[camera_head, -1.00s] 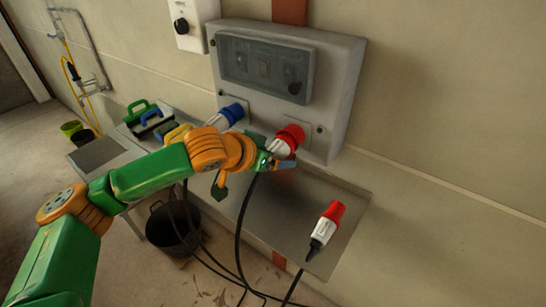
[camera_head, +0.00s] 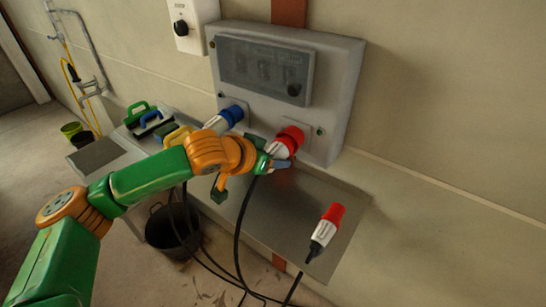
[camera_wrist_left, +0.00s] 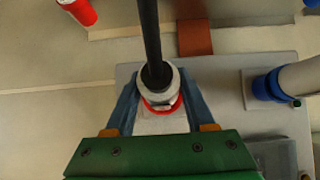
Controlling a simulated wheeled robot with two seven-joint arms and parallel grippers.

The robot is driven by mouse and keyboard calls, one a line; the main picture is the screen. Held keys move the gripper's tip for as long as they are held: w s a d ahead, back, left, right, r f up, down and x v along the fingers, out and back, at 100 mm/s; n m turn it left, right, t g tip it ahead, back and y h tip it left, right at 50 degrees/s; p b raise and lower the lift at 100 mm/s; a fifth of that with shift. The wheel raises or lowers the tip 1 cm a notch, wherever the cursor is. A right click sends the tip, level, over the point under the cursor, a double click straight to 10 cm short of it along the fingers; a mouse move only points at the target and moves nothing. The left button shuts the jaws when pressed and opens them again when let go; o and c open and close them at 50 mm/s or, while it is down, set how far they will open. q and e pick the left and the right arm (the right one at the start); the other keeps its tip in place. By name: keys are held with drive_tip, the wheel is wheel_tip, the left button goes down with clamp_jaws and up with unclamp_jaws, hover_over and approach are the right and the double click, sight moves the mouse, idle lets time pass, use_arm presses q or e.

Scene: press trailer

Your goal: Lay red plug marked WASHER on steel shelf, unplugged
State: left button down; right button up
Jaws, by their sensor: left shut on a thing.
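A red and white plug (camera_head: 278,150) sits at the red socket on the front of the grey panel box. My left gripper (camera_head: 281,163) is shut on its white body. The left wrist view shows both blue fingers either side of this plug (camera_wrist_left: 158,76), with a red ring beyond and a black cable running from its back. A second red and white plug (camera_head: 326,230) lies on the steel shelf (camera_head: 290,230), towards its right end; its red end also shows in the left wrist view (camera_wrist_left: 77,10). I cannot read a WASHER mark on either plug. My right gripper is not in view.
A blue and white plug (camera_head: 226,117) sits in the panel box (camera_head: 335,90) left of the red one. Green and yellow handled items (camera_head: 148,122) stand at the shelf's left. Black cables hang past a bucket (camera_head: 172,226). The shelf's middle is clear.

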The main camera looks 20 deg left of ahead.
use_arm(q)
drive_tip(key=s+a, duration=0.2)
drive_tip(key=s, duration=0.5)
drive_tip(key=shift+a, duration=0.25)
idle(0.5)
drive_tip(key=shift+g, duration=0.4)
drive_tip(key=f+b, duration=0.1)
drive_tip(key=f, duration=0.4)
drive_tip(key=w+f+b, duration=0.1)
drive_tip(key=f+b, duration=0.1)
drive_tip(key=f, duration=0.4)
drive_tip(key=w+d+f+b, duration=0.1)
drive_tip(key=f, duration=0.4)
drive_tip(key=shift+d+f+b, duration=0.1)
drive_tip(key=shift+f+b, duration=0.1)
drive_tip(key=shift+b, duration=0.2)
drive_tip(key=shift+f, duration=0.65)
drive_tip(key=shift+c, duration=0.9)
unclamp_jaws()
